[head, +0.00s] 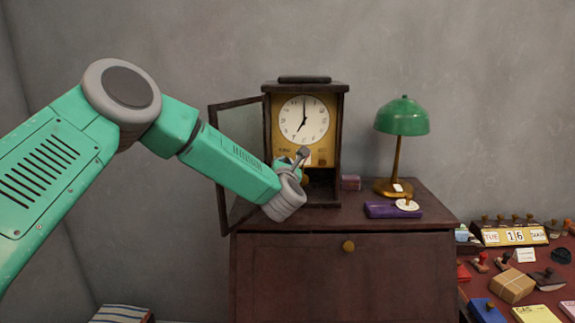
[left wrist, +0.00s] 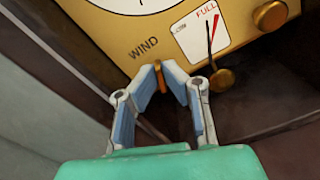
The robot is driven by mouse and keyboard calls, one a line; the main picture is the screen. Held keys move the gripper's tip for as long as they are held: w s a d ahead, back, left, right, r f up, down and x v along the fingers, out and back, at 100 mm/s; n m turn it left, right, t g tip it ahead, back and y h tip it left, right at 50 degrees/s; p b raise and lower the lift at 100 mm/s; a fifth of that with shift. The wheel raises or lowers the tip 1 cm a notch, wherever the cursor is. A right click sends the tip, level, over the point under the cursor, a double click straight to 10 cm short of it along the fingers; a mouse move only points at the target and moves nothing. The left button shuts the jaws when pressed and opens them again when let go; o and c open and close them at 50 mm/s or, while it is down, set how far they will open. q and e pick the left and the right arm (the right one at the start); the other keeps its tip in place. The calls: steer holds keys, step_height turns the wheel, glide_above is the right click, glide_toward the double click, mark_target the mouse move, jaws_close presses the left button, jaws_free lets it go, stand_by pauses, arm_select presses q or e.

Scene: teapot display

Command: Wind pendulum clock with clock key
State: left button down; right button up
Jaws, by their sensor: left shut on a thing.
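The pendulum clock (head: 304,120) stands on the cabinet with its glass door (head: 238,165) swung open to the left. My left gripper (head: 302,156) is at the lower front of the clock. In the left wrist view its fingertips (left wrist: 161,78) are shut on a thin brass piece, the clock key (left wrist: 159,72), just below the word WIND on the gold plate (left wrist: 110,45). The key's far end meets the plate; how deep it sits is hidden. A white gauge (left wrist: 190,38) shows a dark needle near the red FULL mark. My right gripper is not in view.
A red desk with stamps, a calendar (head: 513,237) and a parcel (head: 512,286) is lower right.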

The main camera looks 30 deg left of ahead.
arm_select(q)
steer(key=shift+w+m, duration=0.15)
steer(key=shift+m, duration=8.85)
steer(key=shift+r, duration=0.15)
steer(key=c, duration=2)
jaws_free()
steer(key=shift+f, duration=0.2)
